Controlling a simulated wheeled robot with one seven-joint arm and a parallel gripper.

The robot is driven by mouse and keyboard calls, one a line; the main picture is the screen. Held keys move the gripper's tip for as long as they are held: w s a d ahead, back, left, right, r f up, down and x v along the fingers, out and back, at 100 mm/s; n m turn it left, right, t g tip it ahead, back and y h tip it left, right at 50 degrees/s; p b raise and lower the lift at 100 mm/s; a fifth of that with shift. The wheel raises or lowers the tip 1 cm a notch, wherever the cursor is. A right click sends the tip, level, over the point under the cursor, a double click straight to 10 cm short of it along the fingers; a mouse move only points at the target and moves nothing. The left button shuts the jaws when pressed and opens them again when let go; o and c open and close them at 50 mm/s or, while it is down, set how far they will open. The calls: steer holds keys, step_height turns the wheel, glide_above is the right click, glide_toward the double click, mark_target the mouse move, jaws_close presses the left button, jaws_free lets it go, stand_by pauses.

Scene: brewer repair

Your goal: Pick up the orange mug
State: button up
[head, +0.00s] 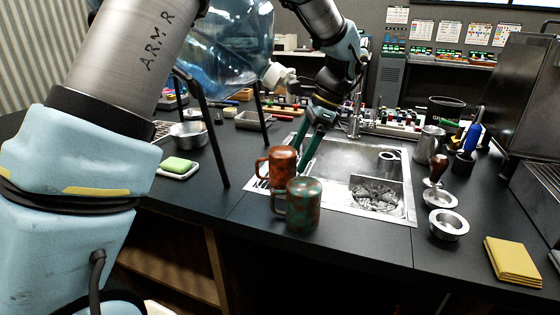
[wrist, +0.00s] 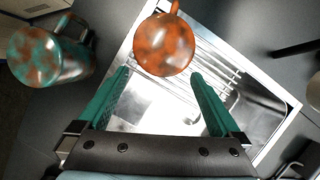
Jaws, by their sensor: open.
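My gripper (head: 308,150) has green fingers and is behind and to the right of the orange mug. In the wrist view the open fingers (wrist: 160,85) point toward the orange mug (wrist: 164,46), which lies just beyond the fingertips and between their lines. Nothing is between the fingers. The teal mug (wrist: 48,52) is left of the fingers in the wrist view.
The sink (head: 407,200) lies right of the mugs, with a faucet (head: 355,120) behind it. A water bottle (head: 225,45) on a black stand is at the upper left. Metal cups and a yellow cloth (head: 512,262) are on the right. A green sponge (head: 177,165) lies left.

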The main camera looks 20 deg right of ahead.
mark_target(281, 151)
steer(key=shift+w+a, duration=0.3)
steer(key=shift+a, duration=0.65)
steer(key=a, duration=0.1)
steer(key=a+p, duration=0.1)
steer(key=shift+w+a+r, duration=0.15)
steer(key=shift+w+a, duration=0.15)
steer(key=shift+w, duration=0.1)
steer(key=shift+x, duration=1.25)
steer(key=shift+a+f, duration=0.15)
steer(key=shift+f, duration=0.25)
steer(key=c, duration=1.2)
